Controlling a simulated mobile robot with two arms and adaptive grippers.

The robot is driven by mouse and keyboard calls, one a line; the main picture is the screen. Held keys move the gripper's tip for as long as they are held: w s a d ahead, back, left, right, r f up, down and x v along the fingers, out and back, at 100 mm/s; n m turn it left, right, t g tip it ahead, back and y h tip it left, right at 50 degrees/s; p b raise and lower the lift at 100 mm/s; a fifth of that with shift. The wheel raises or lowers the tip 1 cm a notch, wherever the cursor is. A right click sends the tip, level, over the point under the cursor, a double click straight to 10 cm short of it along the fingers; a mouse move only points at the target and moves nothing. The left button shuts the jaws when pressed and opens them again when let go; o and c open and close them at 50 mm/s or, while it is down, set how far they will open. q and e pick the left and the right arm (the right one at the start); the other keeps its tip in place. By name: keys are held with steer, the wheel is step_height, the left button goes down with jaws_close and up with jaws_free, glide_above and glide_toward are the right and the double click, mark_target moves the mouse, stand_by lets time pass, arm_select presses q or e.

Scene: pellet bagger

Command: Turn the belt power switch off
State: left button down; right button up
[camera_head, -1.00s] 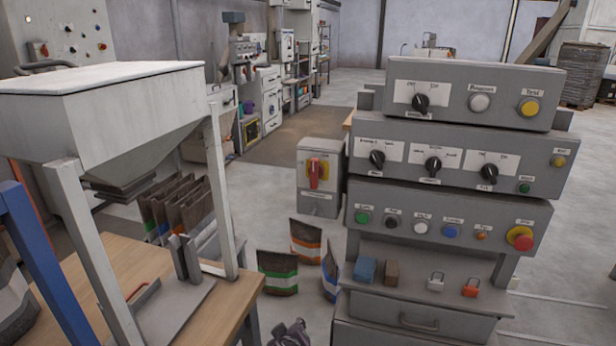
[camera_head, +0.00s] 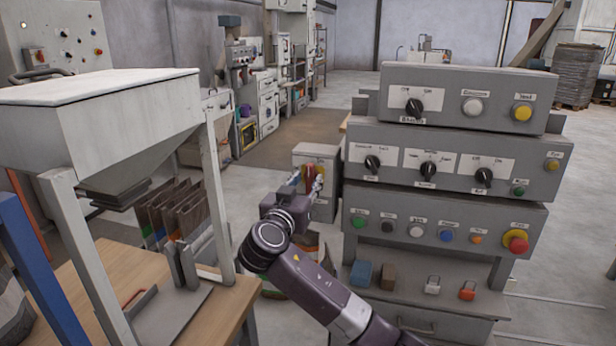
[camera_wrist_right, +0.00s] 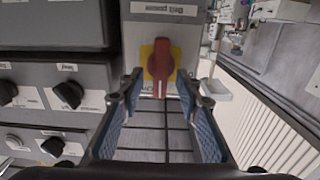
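The belt power switch (camera_wrist_right: 160,60) is a red handle on a yellow plate, on the front of a grey box (camera_wrist_right: 188,31) labelled "Belt power". Its handle points roughly up and down in the right wrist view. In the head view the box (camera_head: 319,152) stands left of the control panel stack, and the gripper partly hides the switch (camera_head: 309,173). My right gripper (camera_head: 307,182) is open and empty in front of the switch. In the wrist view its blue-padded fingers (camera_wrist_right: 158,88) are spread on either side of the handle, apart from it. My left gripper is not in view.
The control panel stack (camera_head: 447,158), with several knobs and buttons, stands close on the right. A hopper (camera_head: 105,120) on a wooden table (camera_head: 232,305) stands on the left. Paper bags (camera_head: 180,215) stand beyond the table. My right arm passes between table and stack.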

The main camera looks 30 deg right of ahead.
steer(key=shift+x, duration=0.8)
jaws_close()
